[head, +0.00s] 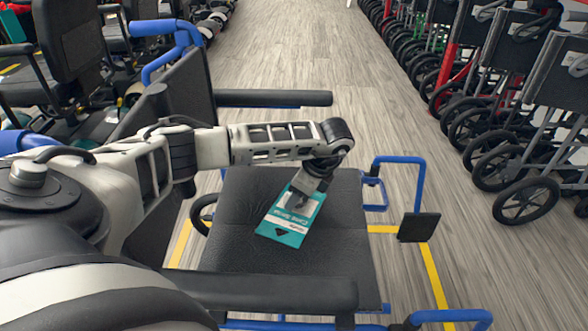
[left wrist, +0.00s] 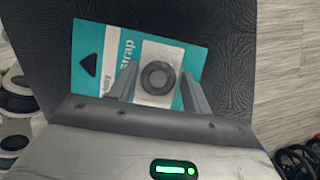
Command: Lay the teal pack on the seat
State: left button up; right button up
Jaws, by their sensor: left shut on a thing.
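The teal pack (head: 285,228) is a flat card with a white panel, a black triangle and lettering. My left gripper (head: 303,198) is shut on it from above, over the black seat (head: 235,239) of a blue-framed wheelchair. In the left wrist view the teal pack (left wrist: 103,57) lies between the two fingers (left wrist: 157,88), with a dark round coil showing on its white panel. The seat (left wrist: 225,30) fills the background behind it. I cannot tell whether the pack touches the seat. My right gripper does not show.
The wheelchair has black armrests (head: 275,98) on both sides and a blue footrest frame (head: 399,160) at right. Yellow floor tape (head: 433,275) runs around it. Folded wheeled walkers or chairs (head: 520,110) line the right, and scooters (head: 70,50) the left. The aisle (head: 295,45) between is clear.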

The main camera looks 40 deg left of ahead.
pick_arm(q)
jog(key=shift+a+f, duration=0.4)
jog(key=shift+f, duration=0.05)
jog(key=f+b, duration=0.1)
jog(key=f, duration=0.2)
jog(key=shift+a+f, duration=0.2)
jog(key=shift+f, duration=0.15)
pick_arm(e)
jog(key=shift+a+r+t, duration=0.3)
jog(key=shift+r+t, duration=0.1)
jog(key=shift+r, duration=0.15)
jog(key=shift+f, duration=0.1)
pick_arm(q)
jog(key=shift+f+b, duration=0.4)
jog(key=o, duration=1)
jog(key=shift+c, duration=0.2)
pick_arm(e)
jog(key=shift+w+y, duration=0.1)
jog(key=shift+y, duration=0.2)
